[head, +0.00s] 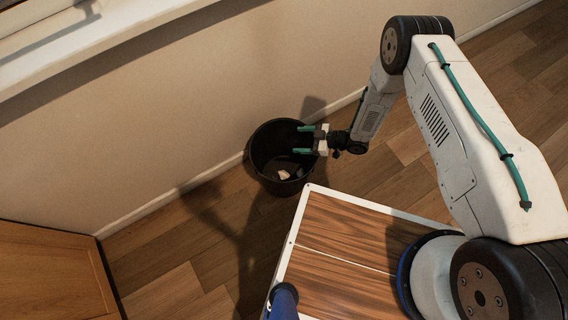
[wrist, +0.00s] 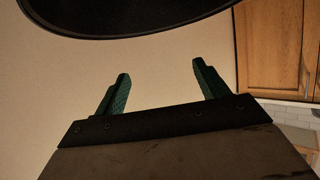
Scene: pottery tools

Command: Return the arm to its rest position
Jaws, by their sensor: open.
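My gripper (head: 304,140) is open, with its two green fingers apart and nothing between them. In the head view it is over the right part of a black bin (head: 262,170) on the floor by the wall. The arm reaches out from the right side of the picture. In the wrist view my gripper (wrist: 160,85) shows both green fingertips spread, with a pale wall behind them. A dark curved rim (wrist: 120,32), which looks like the bin's, crosses the top of that view.
A small pale object (head: 284,174) lies inside the bin. The beige wall (head: 180,120) and a window sill (head: 90,40) are behind it. A wooden cabinet (head: 50,275) stands at the lower left and also shows in the wrist view (wrist: 270,45). The wooden floor (head: 165,250) between is clear.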

